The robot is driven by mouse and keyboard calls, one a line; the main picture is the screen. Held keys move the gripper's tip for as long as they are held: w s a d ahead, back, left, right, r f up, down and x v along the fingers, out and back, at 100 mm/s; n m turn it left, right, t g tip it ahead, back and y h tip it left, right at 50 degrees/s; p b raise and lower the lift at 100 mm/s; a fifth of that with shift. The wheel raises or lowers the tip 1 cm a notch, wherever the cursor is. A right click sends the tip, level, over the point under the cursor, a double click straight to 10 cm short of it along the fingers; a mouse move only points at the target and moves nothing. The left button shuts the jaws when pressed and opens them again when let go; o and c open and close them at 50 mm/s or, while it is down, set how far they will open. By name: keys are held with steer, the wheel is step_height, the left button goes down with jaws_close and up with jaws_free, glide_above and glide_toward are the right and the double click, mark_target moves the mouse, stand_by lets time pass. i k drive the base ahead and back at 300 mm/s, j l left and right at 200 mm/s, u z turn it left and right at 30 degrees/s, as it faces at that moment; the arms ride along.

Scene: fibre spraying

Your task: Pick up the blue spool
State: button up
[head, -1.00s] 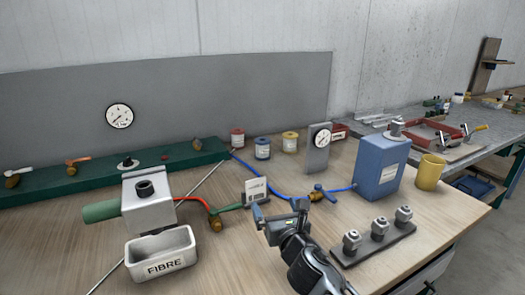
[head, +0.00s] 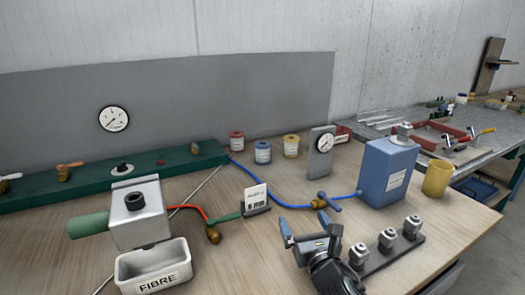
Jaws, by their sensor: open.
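The blue spool (head: 263,152) stands upright on the wooden bench near the back, between the red spool (head: 237,141) and the yellow spool (head: 291,146). It has a pale label on its front. My gripper (head: 302,217) is open and empty, in front of the blue spool and to its right, well apart from it. The blue hose and a small card holder lie between them.
A blue hose (head: 255,185) runs over the bench to the blue canister (head: 387,170). A gauge on a grey plate (head: 320,152) stands right of the spools. A card holder (head: 256,200) and brass valve (head: 319,203) stand near my gripper. A rack of metal fittings (head: 388,250) is at right.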

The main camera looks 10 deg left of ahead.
mark_target(262, 147)
steer(key=i+j, duration=0.25)
steer(key=i, duration=0.15)
steer(key=i+j, duration=0.2)
steer(key=i, duration=0.25)
steer(key=i+j, duration=0.25)
steer(key=i, duration=0.15)
